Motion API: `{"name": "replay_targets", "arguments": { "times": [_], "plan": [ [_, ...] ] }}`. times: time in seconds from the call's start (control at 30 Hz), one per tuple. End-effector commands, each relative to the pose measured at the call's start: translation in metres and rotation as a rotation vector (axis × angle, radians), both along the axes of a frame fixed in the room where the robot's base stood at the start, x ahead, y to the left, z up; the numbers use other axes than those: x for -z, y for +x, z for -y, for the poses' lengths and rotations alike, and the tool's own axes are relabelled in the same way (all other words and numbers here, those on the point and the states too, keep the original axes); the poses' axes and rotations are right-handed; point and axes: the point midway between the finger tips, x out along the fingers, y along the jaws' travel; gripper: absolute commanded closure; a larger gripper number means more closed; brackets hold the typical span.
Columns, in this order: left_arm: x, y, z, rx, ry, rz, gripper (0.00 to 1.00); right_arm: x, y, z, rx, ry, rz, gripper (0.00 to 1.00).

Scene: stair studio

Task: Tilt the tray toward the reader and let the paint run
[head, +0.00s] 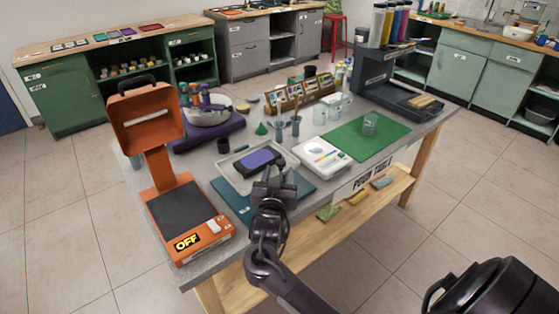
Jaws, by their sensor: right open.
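A shallow pale tray (228,169) lies on the grey work table, left of its middle. A purple patch with a dark edge (262,159) sits in it; I cannot tell if it is wet paint. My right gripper (274,173) is at the tray's near edge, open, and hides part of that edge; I cannot tell whether it touches. An orange hooded device (169,207) marked OFF stands at the left. Which one is the reader is not clear. My left gripper is not in view.
A teal mat (229,196) lies under the gripper. A green mat (365,138) with a clear cup (370,123) is at the right. A dark stand (398,97) is at the far right.

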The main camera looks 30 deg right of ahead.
Motion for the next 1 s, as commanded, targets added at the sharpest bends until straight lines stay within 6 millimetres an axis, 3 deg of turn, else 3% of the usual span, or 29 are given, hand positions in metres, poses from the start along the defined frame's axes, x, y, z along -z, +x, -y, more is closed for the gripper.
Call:
{"name": "replay_targets", "arguments": {
  "times": [0.3,0.7,1.0],
  "plan": [
    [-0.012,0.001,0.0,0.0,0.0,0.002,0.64,-0.001,0.036,0.031,-0.001,-0.001,-0.002,0.53],
    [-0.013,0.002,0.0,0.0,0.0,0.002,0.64,0.0,0.042,0.036,-0.002,0.002,-0.002,0.55],
    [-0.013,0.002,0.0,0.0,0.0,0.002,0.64,0.0,0.042,0.036,-0.002,0.002,-0.002,0.94]
  ]
}}
